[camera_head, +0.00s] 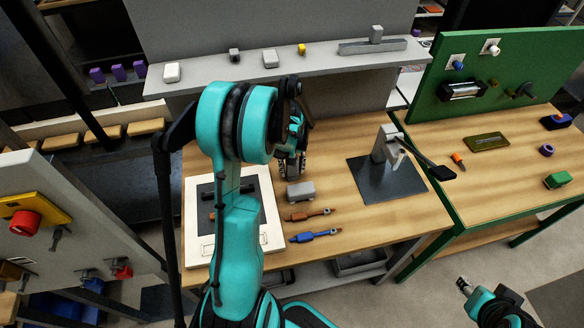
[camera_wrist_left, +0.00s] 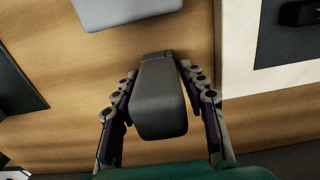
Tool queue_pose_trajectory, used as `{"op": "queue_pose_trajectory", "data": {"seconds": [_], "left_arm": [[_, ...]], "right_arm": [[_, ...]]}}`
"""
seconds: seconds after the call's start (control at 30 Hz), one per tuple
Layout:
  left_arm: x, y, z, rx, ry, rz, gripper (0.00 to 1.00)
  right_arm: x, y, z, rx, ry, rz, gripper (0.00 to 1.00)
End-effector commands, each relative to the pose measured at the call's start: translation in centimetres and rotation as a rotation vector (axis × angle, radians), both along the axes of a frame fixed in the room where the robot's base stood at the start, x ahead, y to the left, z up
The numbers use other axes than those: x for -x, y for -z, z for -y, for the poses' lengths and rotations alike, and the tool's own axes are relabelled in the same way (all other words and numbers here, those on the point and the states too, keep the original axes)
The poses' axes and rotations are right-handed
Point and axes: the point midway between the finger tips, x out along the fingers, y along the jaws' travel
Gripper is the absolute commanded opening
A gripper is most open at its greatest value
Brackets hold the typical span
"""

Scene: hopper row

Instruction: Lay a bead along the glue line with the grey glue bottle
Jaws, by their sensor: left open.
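My left gripper (camera_head: 292,168) points down over the wooden table, partly hidden by its own arm in the head view. In the left wrist view its open fingers (camera_wrist_left: 158,72) stand on both sides of a dark grey tapered body (camera_wrist_left: 158,100). This body looks like the grey glue bottle, but I cannot tell for sure, nor whether the fingers touch it. The head view does not show it clearly. An orange-brown nozzled tool (camera_head: 309,214) and a blue one (camera_head: 314,236) lie nearer me. I cannot make out a glue line. My right gripper (camera_head: 464,286) is at the lower right, over the floor.
A grey block (camera_head: 300,191) sits beside the left gripper; it also shows in the left wrist view (camera_wrist_left: 125,8). A white panel (camera_head: 272,225) lies left, a dark mat (camera_head: 375,185) with a grey stand (camera_head: 386,143) right. A shelf (camera_head: 210,78) runs behind. Bare wood lies between block and mat.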

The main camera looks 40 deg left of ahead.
Motion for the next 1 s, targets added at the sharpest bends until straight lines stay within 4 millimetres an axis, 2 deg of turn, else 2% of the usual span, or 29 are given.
{"op": "queue_pose_trajectory", "data": {"seconds": [1.0], "left_arm": [[0.0,-3.8,0.0,0.0,0.0,0.0,0.42]], "right_arm": [[0.0,-2.5,0.0,0.0,0.0,0.0,0.4]]}}
